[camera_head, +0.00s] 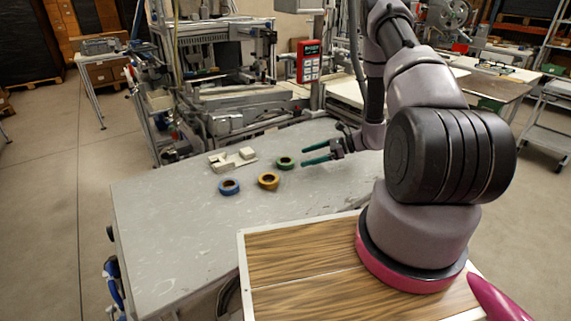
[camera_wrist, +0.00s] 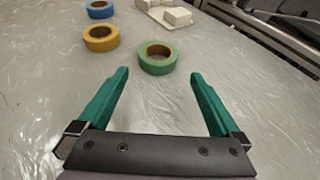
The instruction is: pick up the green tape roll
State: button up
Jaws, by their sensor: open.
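The green tape roll (camera_head: 285,162) lies flat on the grey table (camera_head: 165,230) in the head view. In the wrist view the green tape roll (camera_wrist: 158,58) lies just beyond the fingertips, centred between them, with its brown core showing. My gripper (camera_head: 303,156) is open and empty, its teal fingers pointing left at the roll, close to the table. In the wrist view my gripper (camera_wrist: 160,75) has its two fingers spread wide, wider than the roll. The roll is not between the fingers; I see a gap.
A yellow tape roll (camera_head: 268,181) and a blue tape roll (camera_head: 229,186) lie left of the green one. A whitish block piece (camera_head: 232,160) lies behind them. The table's left and front parts are clear. Machinery (camera_head: 235,110) stands along the back edge.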

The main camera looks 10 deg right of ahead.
aim_at(293, 160)
jog(key=shift+x, duration=2.95)
jog(key=shift+s, duration=0.15)
jog(key=shift+a, duration=0.1)
jog(key=c, duration=1.2)
jog(key=shift+r, duration=0.1)
